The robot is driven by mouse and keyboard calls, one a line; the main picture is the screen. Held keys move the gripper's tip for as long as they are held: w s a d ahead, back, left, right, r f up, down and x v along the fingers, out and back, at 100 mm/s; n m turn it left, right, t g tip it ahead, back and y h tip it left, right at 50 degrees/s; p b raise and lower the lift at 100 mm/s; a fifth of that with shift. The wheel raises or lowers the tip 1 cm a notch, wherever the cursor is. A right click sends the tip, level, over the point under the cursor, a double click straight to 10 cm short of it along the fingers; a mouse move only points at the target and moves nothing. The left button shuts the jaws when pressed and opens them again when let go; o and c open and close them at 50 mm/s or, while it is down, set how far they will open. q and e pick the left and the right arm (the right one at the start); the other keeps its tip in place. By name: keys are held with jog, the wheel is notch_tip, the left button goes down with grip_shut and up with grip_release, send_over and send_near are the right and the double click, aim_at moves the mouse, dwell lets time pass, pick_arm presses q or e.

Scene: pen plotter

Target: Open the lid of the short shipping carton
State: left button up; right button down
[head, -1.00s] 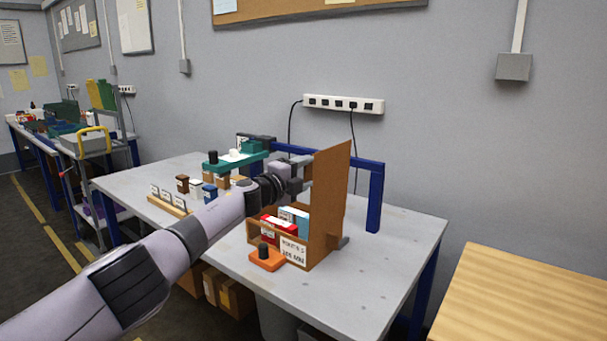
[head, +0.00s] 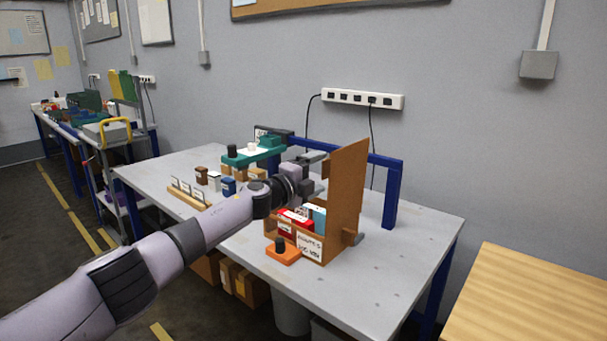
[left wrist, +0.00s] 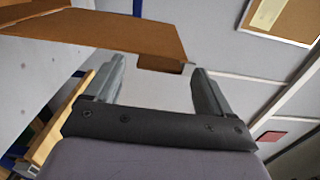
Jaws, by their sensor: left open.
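The short shipping carton (head: 272,228) is brown and stands on the grey bench, with red and blue-white boxes inside and a white label on its front. Its lid (head: 348,190) stands upright at the carton's right side, so the top is uncovered. My left gripper (head: 317,172) is open above the carton, just left of the lid. In the left wrist view the open fingers (left wrist: 159,70) point at a brown panel with a small tab (left wrist: 160,62), which appears to be the lid. I cannot tell whether they touch. My right gripper is not in view.
An orange block with a black knob (head: 283,252) sits before the carton. A blue frame (head: 393,195) stands behind it. A teal device (head: 250,155) and small bottles (head: 214,181) are to the left. The bench's right part (head: 400,245) is mostly clear.

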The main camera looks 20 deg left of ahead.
pick_arm(q)
jog(key=shift+p+v, duration=0.75)
jog(key=shift+v, duration=1.7)
jog(key=s+d+f+n+g, duration=0.1)
jog(key=s+d+f+n, duration=0.45)
jog(key=s+f, duration=0.5)
jog(key=s+d+f+n+g, duration=0.2)
jog(key=s+d+f+n, duration=0.35)
jog(key=f, duration=0.75)
jog(key=s+a+f+n+g+y, duration=0.1)
jog(key=s+a+f+n, duration=0.1)
jog(key=s, duration=0.7)
jog(key=s+a+f+n+g+y, duration=0.1)
jog(key=s+f+n, duration=0.3)
jog(key=s, duration=0.5)
jog(key=s+a+f+n+g+y, duration=0.1)
jog(key=s+a+f+n+y, duration=0.1)
jog(key=s+f, duration=0.4)
jog(key=s+n, duration=0.1)
jog(key=s, duration=0.2)
jog(key=shift+s+a+g, duration=0.3)
jog(key=shift+a, duration=0.1)
jog(key=shift+a, duration=0.1)
